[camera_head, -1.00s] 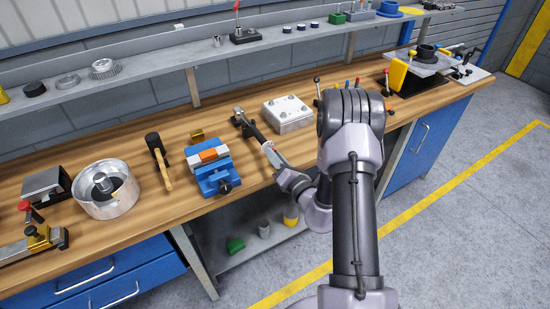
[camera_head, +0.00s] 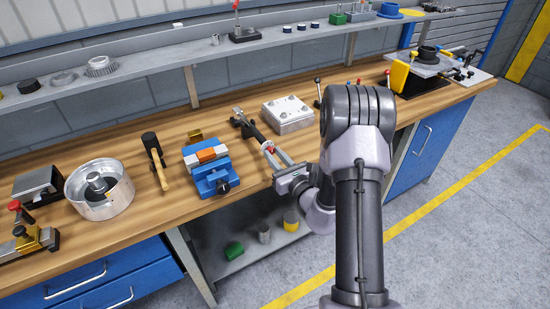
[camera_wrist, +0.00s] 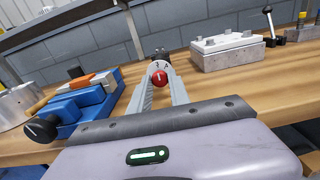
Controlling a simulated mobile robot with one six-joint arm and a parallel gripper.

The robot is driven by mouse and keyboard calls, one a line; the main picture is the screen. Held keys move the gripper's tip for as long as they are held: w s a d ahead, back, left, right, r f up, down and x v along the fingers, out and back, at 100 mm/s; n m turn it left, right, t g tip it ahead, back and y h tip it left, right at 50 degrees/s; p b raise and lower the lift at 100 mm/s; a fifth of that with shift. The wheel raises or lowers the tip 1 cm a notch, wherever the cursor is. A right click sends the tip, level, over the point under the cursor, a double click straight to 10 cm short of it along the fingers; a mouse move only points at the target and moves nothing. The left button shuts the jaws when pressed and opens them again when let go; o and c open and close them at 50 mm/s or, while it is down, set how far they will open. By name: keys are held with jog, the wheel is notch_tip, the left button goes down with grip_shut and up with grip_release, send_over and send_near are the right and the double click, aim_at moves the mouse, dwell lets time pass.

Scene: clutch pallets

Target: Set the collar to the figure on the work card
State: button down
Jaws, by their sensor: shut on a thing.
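A dark tool (camera_head: 248,125) lies on the bench between the blue vise and the grey block. Its near end has a pale collar (camera_wrist: 160,65) with dark marks on it, too small to read surely, and a red end cap (camera_wrist: 159,79). My gripper (camera_head: 270,151) reaches to this end from the bench's front. In the wrist view my gripper (camera_wrist: 160,72) has its two long fingers on either side of the collar, shut on it. I cannot make out a work card in these frames.
The blue vise (camera_head: 211,178) with an orange piece stands left of my gripper; it also shows in the wrist view (camera_wrist: 70,105). A grey bolted block (camera_head: 287,114) stands behind to the right. A hammer (camera_head: 156,160) and round metal housing (camera_head: 100,188) lie farther left.

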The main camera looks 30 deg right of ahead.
dwell(0.4)
jog(key=c, duration=1.2)
grip_release()
jog(key=s+p, duration=0.3)
jog(key=s, duration=1.4)
jog(key=shift+s+d, duration=0.2)
jog(key=shift+d, duration=0.1)
